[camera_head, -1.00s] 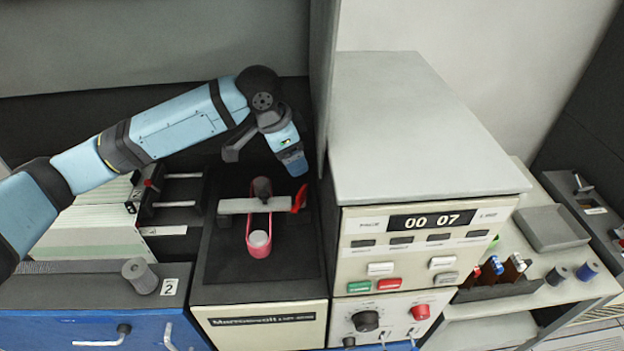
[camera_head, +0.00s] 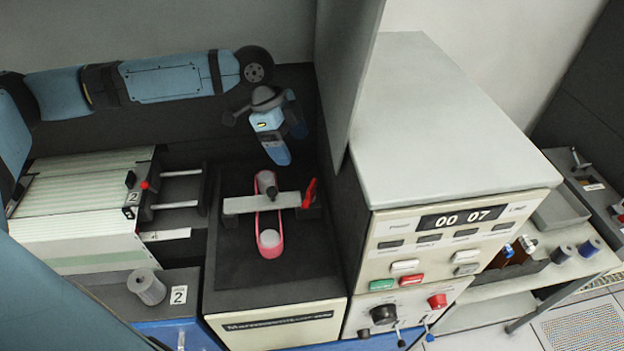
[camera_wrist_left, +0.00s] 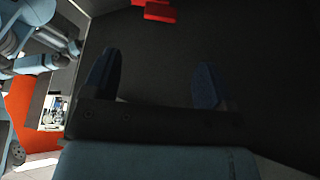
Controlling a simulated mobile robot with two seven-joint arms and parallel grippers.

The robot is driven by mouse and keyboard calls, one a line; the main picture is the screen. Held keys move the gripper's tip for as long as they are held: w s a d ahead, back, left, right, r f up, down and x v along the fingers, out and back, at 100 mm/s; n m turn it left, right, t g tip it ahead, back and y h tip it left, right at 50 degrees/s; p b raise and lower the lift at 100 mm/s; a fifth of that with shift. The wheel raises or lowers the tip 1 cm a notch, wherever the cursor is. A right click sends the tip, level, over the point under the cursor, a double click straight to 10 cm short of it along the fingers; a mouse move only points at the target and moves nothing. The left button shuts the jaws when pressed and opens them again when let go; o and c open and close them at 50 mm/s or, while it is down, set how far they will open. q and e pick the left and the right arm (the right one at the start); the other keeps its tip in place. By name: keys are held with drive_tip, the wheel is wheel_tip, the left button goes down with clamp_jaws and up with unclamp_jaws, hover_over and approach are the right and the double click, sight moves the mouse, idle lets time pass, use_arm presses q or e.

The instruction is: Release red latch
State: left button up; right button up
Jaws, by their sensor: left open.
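The red latch (camera_head: 309,193) stands at the right end of a light grey bar (camera_head: 240,204). The bar lies across a pink band (camera_head: 268,221) looped around two pale posts on the black top of a beige machine. My left gripper (camera_head: 287,148) is behind and above the bar, to the left of the latch and apart from it. Its blue fingers are spread and empty, also in the left wrist view (camera_wrist_left: 155,80). A red piece (camera_wrist_left: 155,13) shows at the top edge of that view; I cannot tell if it is the latch. My right gripper is not in view.
A tall beige cabinet (camera_head: 440,110) with a counter reading 00 07 stands close on the right. A card stack (camera_head: 80,210) with a black and red holder is on the left. A grey spool (camera_head: 147,286) stands at front left. A dark wall rises behind.

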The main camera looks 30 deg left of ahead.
sight(311, 185)
use_arm(q)
drive_tip(key=p+x, duration=0.1)
drive_tip(key=x, duration=0.9)
drive_tip(key=shift+r+p, duration=0.1)
drive_tip(key=shift+p, duration=0.3)
drive_tip(key=shift+w+d+f, duration=0.1)
drive_tip(key=shift+d+f, duration=0.15)
drive_tip(key=shift+f, duration=0.5)
drive_tip(key=shift+c, duration=0.4)
drive_tip(key=c, duration=0.9)
drive_tip(key=shift+o, duration=0.2)
